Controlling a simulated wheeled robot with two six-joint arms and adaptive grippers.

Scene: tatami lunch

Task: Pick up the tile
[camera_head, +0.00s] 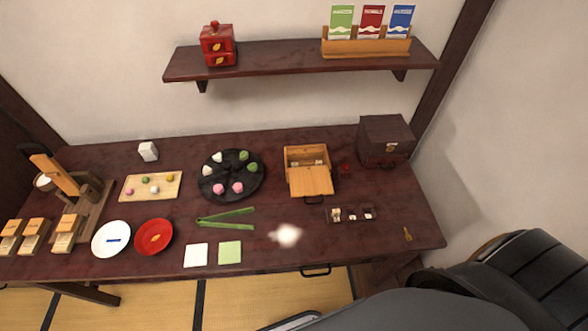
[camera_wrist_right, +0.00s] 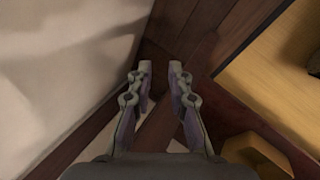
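Small pale tiles stand in a dark compartment tray (camera_head: 351,220) on the right half of the table. One tile (camera_head: 336,214) is in its left compartment, and others (camera_head: 352,217) are beside it. Which one is meant cannot be told. An open wooden box (camera_head: 309,180) behind the tray holds small pale pieces that may also be tiles. My right gripper (camera_wrist_right: 160,70) shows only in the right wrist view, with its fingers apart and nothing between them. It is away from the tiles. My left gripper is in neither view.
The dark table (camera_head: 285,262) also holds green tongs (camera_head: 226,217), a round black tray (camera_head: 215,190), a white plate (camera_head: 111,238), a red plate (camera_head: 153,237) and a dark chest (camera_head: 384,142). A wall shelf (camera_head: 290,66) hangs above. The table's front right is mostly clear, with a small key (camera_head: 407,234).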

